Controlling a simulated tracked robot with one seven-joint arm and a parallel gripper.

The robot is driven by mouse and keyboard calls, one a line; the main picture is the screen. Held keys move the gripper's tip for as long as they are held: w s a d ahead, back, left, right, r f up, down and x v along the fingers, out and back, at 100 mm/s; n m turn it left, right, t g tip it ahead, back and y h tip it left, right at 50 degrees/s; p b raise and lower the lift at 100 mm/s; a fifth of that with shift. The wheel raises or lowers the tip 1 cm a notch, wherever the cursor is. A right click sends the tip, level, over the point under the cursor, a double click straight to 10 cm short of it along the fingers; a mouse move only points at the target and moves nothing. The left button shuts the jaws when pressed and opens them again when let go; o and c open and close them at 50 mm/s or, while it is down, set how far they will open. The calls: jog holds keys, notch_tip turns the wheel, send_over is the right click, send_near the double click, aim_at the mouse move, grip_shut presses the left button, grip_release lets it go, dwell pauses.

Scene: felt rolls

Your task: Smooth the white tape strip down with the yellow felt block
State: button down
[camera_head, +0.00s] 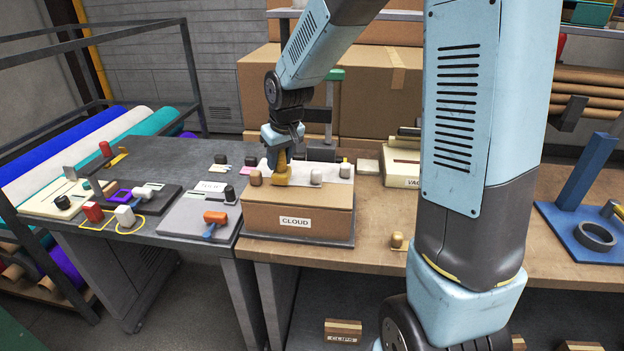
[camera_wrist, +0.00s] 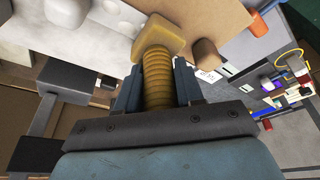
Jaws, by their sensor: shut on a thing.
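My gripper (camera_head: 283,150) is shut on the ribbed handle of the yellow felt block (camera_head: 281,177), above the front left of the cardboard box labelled CLOUD. In the wrist view, the yellow block (camera_wrist: 162,36) shows beyond the fingertips, with its handle between the jaws. A white strip (camera_head: 335,172) lies across the top of the box, just right of and behind the block; a pale white surface also fills the upper left of the wrist view. I cannot tell whether the block touches the strip.
The CLOUD box (camera_head: 298,222) sits on a dark board at the wooden bench's left end. Small knobs, one brown (camera_head: 256,178) and one pale (camera_head: 316,178), flank the block. A grey table (camera_head: 185,155) with tools adjoins left. Large cartons (camera_head: 375,95) stand behind.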

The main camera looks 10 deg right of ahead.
aim_at(300, 181)
jog(key=shift+s+d+f, duration=0.1)
jog(key=shift+s+d, duration=0.25)
jog(key=shift+d, duration=0.3)
jog(key=shift+s+d, duration=0.2)
jog(key=shift+d, duration=0.3)
jog(key=shift+d, duration=0.1)
jog(key=shift+s+d, duration=0.25)
jog(key=shift+d, duration=0.3)
jog(key=shift+s+d, duration=0.2)
jog(key=shift+d, duration=0.35)
notch_tip(300, 181, up, 6)
